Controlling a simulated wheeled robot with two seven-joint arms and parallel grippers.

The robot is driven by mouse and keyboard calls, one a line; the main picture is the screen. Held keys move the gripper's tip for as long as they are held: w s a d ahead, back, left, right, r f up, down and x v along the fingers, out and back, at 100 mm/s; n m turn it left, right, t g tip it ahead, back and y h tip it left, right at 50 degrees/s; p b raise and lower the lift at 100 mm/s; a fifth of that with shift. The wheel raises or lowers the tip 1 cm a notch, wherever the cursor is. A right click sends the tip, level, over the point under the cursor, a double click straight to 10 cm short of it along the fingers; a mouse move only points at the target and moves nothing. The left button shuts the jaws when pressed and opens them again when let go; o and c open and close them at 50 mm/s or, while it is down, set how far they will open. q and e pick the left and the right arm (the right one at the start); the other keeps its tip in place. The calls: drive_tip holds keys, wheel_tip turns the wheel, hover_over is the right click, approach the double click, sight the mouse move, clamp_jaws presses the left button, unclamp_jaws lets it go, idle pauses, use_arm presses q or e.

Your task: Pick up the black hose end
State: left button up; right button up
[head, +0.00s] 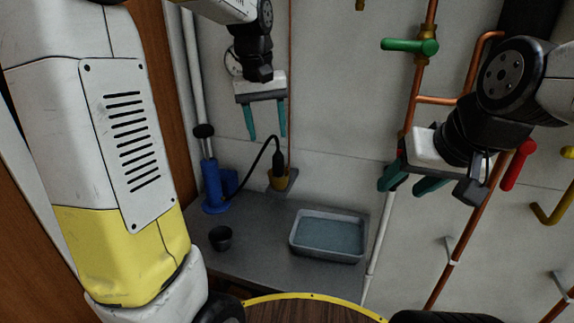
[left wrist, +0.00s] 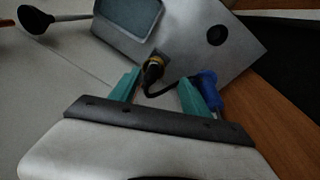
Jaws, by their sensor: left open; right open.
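The black hose end (head: 278,161) stands upright in a small holder with a yellowish fitting (head: 277,180), at the back edge of the grey shelf. A thin black hose (head: 258,158) arcs from it towards the blue hand pump (head: 213,187). My left gripper (head: 267,137) is open and empty, fingers down, above and slightly left of the hose end in the head view. In the left wrist view the hose end (left wrist: 153,70) appears between the open fingers (left wrist: 160,77); contact cannot be told. My right gripper (head: 403,187) is open and empty by the copper pipes at the right.
A grey tray (head: 297,252) with bluish liquid and a small dark cup (head: 221,238) are on the shelf (head: 255,222). A thin copper pipe (head: 290,90) runs down the wall behind the hose end. Copper pipes with green (head: 410,46) and red (head: 518,164) handles are at right.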

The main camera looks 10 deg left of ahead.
use_arm(q)
drive_tip(key=n+g+y, duration=0.1)
drive_tip(key=g, duration=0.1)
hover_over(278, 151)
wheel_tip(278, 151, down, 4)
drive_tip(key=shift+a+r, duration=0.1)
drive_tip(key=shift+r, duration=0.05)
drive_tip(key=shift+f, duration=3.95)
clamp_jaws()
